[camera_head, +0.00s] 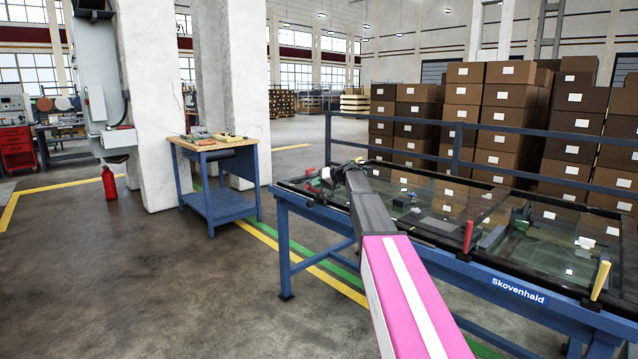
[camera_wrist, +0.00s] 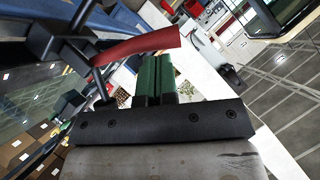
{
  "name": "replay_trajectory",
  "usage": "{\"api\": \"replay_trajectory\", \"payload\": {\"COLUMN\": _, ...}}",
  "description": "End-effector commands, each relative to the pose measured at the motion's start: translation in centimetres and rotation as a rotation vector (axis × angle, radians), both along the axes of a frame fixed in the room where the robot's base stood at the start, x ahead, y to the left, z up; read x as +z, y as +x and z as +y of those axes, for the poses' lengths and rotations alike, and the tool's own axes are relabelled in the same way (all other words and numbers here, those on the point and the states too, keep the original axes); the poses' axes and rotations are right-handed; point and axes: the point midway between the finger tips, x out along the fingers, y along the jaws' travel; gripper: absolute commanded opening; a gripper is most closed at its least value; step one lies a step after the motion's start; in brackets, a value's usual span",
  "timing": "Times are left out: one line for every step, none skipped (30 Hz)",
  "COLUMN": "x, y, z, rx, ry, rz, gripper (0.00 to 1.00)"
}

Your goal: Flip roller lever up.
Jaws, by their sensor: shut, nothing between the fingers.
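My gripper (camera_wrist: 154,74) has two green fingers, shut side by side with nothing between them. In the wrist view a red lever handle (camera_wrist: 135,46) passes across just beyond the fingertips, its free end to the right. Its other end meets a dark bracket (camera_wrist: 62,40) on the left. I cannot tell whether the fingers touch the handle. In the head view my arm reaches to the far left corner of the blue trolley (camera_head: 345,210). The fingers are small and unclear there. Another red lever (camera_head: 468,236) and a yellow lever (camera_head: 600,280) stand upright on the near rail.
A glass-like panel (camera_head: 415,205) lies on the trolley top with dark fittings around it. A blue guard rail (camera_head: 456,147) runs along the back. A small blue workbench (camera_head: 218,175) stands to the left beside a pillar. The floor between is clear.

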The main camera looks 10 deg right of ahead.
Motion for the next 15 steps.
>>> {"api": "replay_trajectory", "payload": {"x": -0.10, "y": -0.19, "z": 0.18, "rx": -0.001, "ry": -0.018, "rz": -0.012, "gripper": 0.00}}
{"api": "replay_trajectory", "payload": {"x": -0.15, "y": -0.22, "z": 0.23, "rx": -0.001, "ry": -0.027, "rz": -0.019, "gripper": 0.00}}
{"api": "replay_trajectory", "payload": {"x": -0.21, "y": -0.26, "z": 0.31, "rx": 0.000, "ry": -0.037, "rz": -0.027, "gripper": 0.00}}
{"api": "replay_trajectory", "payload": {"x": -0.25, "y": -0.29, "z": 0.36, "rx": 0.000, "ry": -0.044, "rz": -0.033, "gripper": 0.00}}
{"api": "replay_trajectory", "payload": {"x": -0.30, "y": -0.30, "z": 0.39, "rx": 0.000, "ry": -0.051, "rz": -0.038, "gripper": 0.00}}
{"api": "replay_trajectory", "payload": {"x": -0.35, "y": -0.32, "z": 0.43, "rx": 0.001, "ry": -0.059, "rz": -0.042, "gripper": 0.00}}
{"api": "replay_trajectory", "payload": {"x": -0.38, "y": -0.34, "z": 0.45, "rx": 0.000, "ry": -0.064, "rz": -0.045, "gripper": 0.00}}
{"api": "replay_trajectory", "payload": {"x": -0.40, "y": -0.33, "z": 0.47, "rx": 0.000, "ry": -0.067, "rz": -0.048, "gripper": 0.00}}
{"api": "replay_trajectory", "payload": {"x": -0.42, "y": -0.33, "z": 0.49, "rx": -0.001, "ry": -0.071, "rz": -0.051, "gripper": 0.00}}
{"api": "replay_trajectory", "payload": {"x": -0.43, "y": -0.34, "z": 0.50, "rx": -0.001, "ry": -0.074, "rz": -0.053, "gripper": 0.00}}
{"api": "replay_trajectory", "payload": {"x": -0.45, "y": -0.34, "z": 0.50, "rx": 0.000, "ry": -0.075, "rz": -0.054, "gripper": 0.00}}
{"api": "replay_trajectory", "payload": {"x": -0.45, "y": -0.34, "z": 0.51, "rx": 0.000, "ry": -0.077, "rz": -0.056, "gripper": 0.00}}
{"api": "replay_trajectory", "payload": {"x": -0.46, "y": -0.34, "z": 0.51, "rx": -0.001, "ry": -0.078, "rz": -0.057, "gripper": 0.00}}
{"api": "replay_trajectory", "payload": {"x": -0.47, "y": -0.33, "z": 0.51, "rx": 0.000, "ry": -0.079, "rz": -0.057, "gripper": 0.00}}
{"api": "replay_trajectory", "payload": {"x": -0.47, "y": -0.33, "z": 0.51, "rx": -0.001, "ry": -0.079, "rz": -0.057, "gripper": 0.00}}
